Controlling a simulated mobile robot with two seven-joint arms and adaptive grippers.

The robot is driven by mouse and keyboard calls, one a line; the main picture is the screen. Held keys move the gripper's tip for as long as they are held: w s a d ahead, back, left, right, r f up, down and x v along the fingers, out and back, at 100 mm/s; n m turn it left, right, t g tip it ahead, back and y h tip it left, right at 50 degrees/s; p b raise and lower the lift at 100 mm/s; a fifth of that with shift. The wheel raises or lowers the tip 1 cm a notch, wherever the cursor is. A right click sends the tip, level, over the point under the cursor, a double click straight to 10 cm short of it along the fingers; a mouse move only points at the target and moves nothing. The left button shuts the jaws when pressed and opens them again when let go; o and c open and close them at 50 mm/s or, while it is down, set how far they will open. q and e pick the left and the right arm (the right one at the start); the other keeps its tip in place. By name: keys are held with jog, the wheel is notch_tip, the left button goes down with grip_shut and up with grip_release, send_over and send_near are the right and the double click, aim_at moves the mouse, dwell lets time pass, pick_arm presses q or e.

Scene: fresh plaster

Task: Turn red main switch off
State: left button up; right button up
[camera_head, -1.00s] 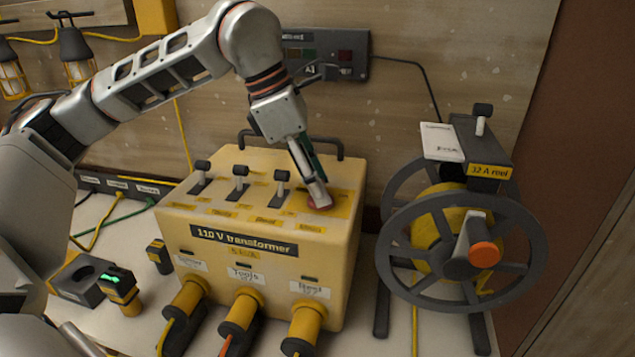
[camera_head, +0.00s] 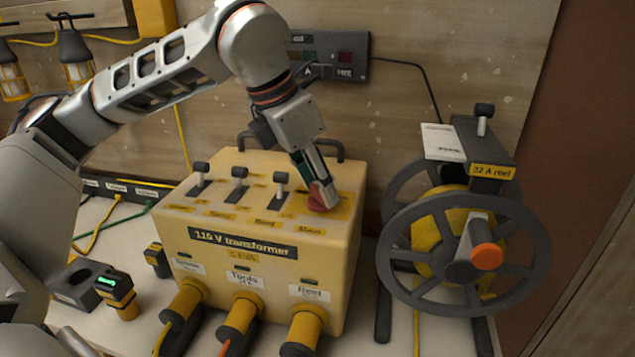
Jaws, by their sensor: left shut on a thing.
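The red main switch (camera_head: 320,199) is on the right end of the top of the yellow 110 V transformer (camera_head: 345,260). My left gripper (camera_head: 318,188) reaches down onto it from above and is shut on it. The fingers hide part of the switch, and its exact setting is hard to tell. A label that seems to read Mains lies just in front of it. My right gripper is not in view.
Several black levers with pale stems, such as this one (camera_head: 281,184), stand left of the gripper. A dark handle (camera_head: 335,148) rises behind. A cable reel (camera_head: 460,240) stands to the right. Yellow plugs (camera_head: 241,312) fill the front sockets. A grey panel (camera_head: 352,58) is on the wall.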

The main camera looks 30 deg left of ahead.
pick_arm(q)
jog(key=shift+f, duration=0.1)
jog(key=o, duration=1.1)
jog(key=shift+r, duration=0.4)
jog(key=v, duration=1.1)
jog(key=shift+s+r, duration=0.15)
